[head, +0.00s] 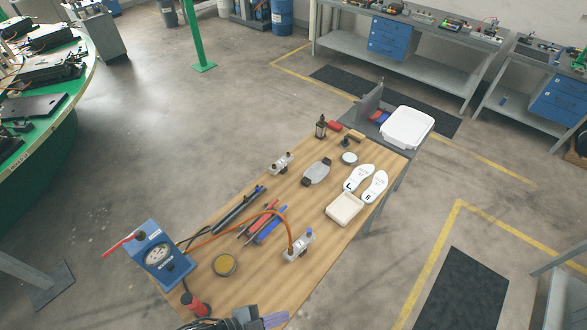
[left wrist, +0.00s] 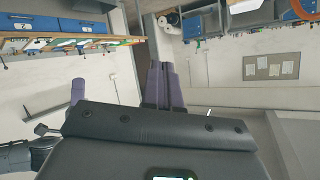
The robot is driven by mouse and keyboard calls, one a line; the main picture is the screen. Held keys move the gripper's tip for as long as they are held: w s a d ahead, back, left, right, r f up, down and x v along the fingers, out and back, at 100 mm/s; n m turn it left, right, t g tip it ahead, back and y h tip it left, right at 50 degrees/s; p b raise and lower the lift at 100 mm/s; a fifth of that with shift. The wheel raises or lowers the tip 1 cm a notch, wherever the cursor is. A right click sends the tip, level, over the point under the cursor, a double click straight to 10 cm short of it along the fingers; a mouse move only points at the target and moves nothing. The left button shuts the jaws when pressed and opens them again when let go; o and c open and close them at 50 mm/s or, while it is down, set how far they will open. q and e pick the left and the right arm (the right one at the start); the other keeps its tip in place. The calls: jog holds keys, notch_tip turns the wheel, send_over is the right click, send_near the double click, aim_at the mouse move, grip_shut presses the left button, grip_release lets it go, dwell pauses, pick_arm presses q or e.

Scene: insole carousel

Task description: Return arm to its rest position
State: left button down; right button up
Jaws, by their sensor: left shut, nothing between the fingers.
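My left gripper (head: 280,318) shows at the bottom edge of the head view, over the near end of the wooden table (head: 305,228). Only its dark body and purple fingers are in sight there. In the left wrist view its purple fingers (left wrist: 165,85) lie side by side, shut and empty, pointing toward a wall and shelves. No object is near the fingertips in that view. A pair of white insoles, the left (head: 358,178) and the right (head: 375,187), lies on the table, apart from my gripper.
A blue gauge box (head: 163,254) with an orange hose stands at the table's left end. A cream tray (head: 344,208) and a white bin (head: 407,127) are farther off. A green round carousel (head: 45,140) is at far left.

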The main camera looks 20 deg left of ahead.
pick_arm(q)
jog(key=w+a+r+n+y, duration=0.3)
jog(key=a+r+n+y, duration=0.25)
jog(key=n+y, duration=0.2)
jog(key=s+a+f+n+g+y, duration=0.2)
jog(key=s+a+n+g, duration=0.2)
jog(key=s, duration=0.4)
jog(key=shift+a+f+g, duration=0.3)
jog(key=shift+a+g, duration=0.2)
jog(key=shift+a, duration=0.6)
